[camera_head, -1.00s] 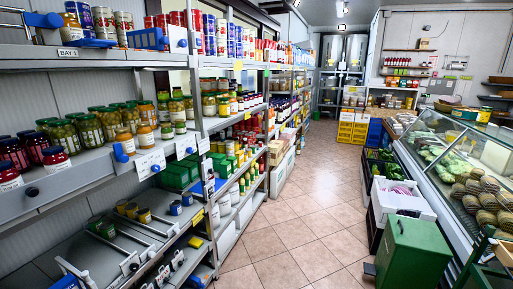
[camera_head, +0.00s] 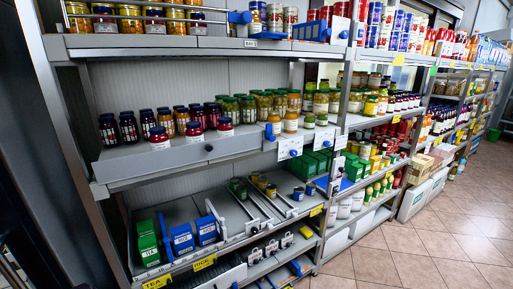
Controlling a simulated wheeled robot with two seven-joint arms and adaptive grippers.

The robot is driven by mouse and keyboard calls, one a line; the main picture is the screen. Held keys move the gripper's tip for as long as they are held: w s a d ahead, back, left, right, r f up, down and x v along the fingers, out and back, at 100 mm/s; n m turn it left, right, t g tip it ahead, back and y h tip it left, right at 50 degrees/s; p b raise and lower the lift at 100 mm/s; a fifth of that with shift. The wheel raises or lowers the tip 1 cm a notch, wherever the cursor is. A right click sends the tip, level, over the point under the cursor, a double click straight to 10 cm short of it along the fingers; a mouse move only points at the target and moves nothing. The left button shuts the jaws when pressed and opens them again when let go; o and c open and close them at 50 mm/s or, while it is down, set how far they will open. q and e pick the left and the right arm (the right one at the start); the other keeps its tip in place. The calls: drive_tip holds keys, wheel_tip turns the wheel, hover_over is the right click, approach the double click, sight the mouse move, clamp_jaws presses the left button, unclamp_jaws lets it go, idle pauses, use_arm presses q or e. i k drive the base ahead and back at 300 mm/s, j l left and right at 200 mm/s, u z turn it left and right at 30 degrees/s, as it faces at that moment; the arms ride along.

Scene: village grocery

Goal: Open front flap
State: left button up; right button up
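A long grey front panel (camera_head: 180,157), which may be the front flap, runs along the front edge of the middle shelf on the left. It has a small dark round spot (camera_head: 209,148) near its right part. Jars with red, dark and orange contents (camera_head: 160,138) stand behind it. It looks closed, but I cannot tell if it is hinged. Neither of my grippers is in view.
Large jars (camera_head: 170,16) and cans fill the top shelf. Tiled floor (camera_head: 420,250) is clear at right.

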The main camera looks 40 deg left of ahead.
sight(114, 169)
drive_tip(key=u, duration=1.7)
drive_tip(key=k+l, duration=0.1)
drive_tip(key=l, duration=0.55)
drive_tip(key=k+l, duration=0.1)
drive_tip(key=l, duration=0.6)
